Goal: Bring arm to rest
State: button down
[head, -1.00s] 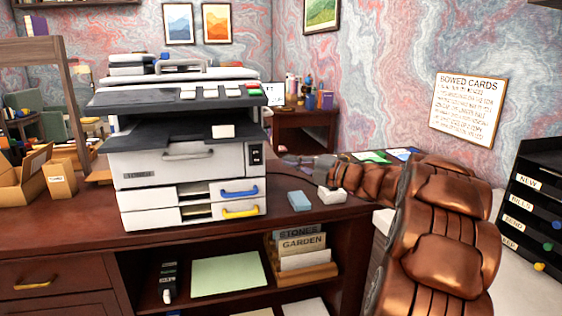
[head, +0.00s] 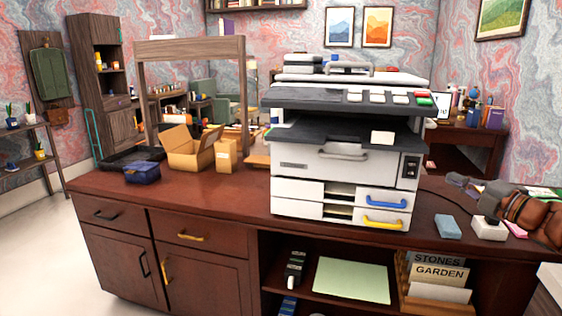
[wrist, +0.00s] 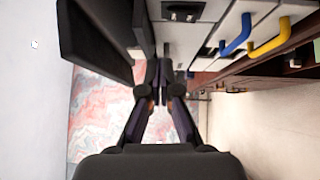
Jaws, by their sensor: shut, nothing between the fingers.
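My copper-coloured arm enters the head view at the right edge, and most of it is out of frame. My gripper (head: 462,182) is at its end, small and dark, behind the blue and white blocks and to the right of the printer. In the wrist view the two dark fingers (wrist: 160,76) come together at their tips, shut with nothing between them. The white printer (head: 345,160) stands on the desk; its side and its blue and yellow drawer handles also show in the wrist view (wrist: 236,35).
The brown desk (head: 235,205) has drawers and an open shelf below. A blue block (head: 447,227) and a white block (head: 488,230) lie near my arm. An open cardboard box (head: 188,150) and a blue bin (head: 142,172) stand at left. Open floor lies left of the desk.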

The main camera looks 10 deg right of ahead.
jog(key=w+a+f+m+g+h, duration=0.1)
jog(key=w+f+m+g+h, duration=0.2)
jog(key=m+h, duration=0.8)
jog(key=s+a+f+m+g, duration=0.75)
jog(key=s+a+f, duration=0.25)
jog(key=s+f, duration=0.25)
jog(key=s+a+f+m+g+y, duration=0.1)
jog(key=s+a+f+g, duration=0.2)
jog(key=s+a, duration=0.5)
jog(key=s+a+f+m+g+y, duration=0.25)
jog(key=s+a, duration=0.25)
jog(key=s, duration=0.6)
jog(key=s+a+f+m+g+y, duration=0.1)
jog(key=s+a+f+g, duration=0.25)
jog(key=s+a, duration=0.45)
notch_tip(320, 180, up, 20)
jog(key=s+d+p, duration=0.1)
jog(key=p, duration=1.7)
jog(key=shift+s+d+p, duration=0.3)
jog(key=shift+s, duration=0.1)
